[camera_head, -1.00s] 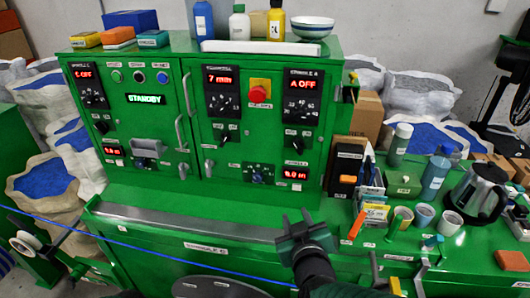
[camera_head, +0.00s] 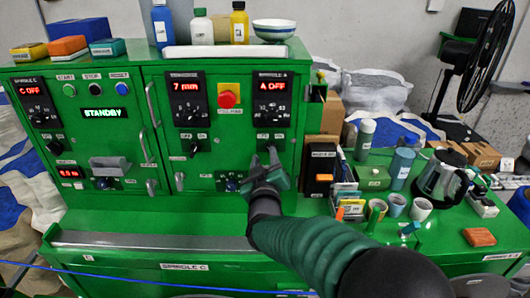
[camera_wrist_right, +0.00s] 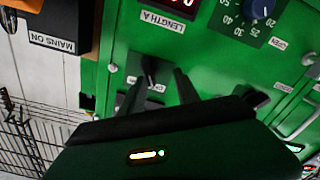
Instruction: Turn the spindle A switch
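The spindle A panel (camera_head: 271,98) is at the upper right of the green cabinet, and its red display reads "A OFF". A small black switch (camera_head: 270,141) sits under it, just above my right gripper (camera_head: 264,158). My right gripper is open and empty, its fingers pointing at the cabinet front. In the right wrist view, which is rotated, the black switch (camera_wrist_right: 150,70) lies just beyond the fingertips (camera_wrist_right: 160,92), nearer the left finger; contact cannot be told. The "LENGTH A" display (camera_wrist_right: 165,5) shows past it. My left gripper is out of view.
A mains box (camera_head: 321,168) stands right of the cabinet front, with cups (camera_head: 397,204), bottles and a kettle (camera_head: 441,177) further right. A blue cable (camera_head: 150,284) crosses low in front.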

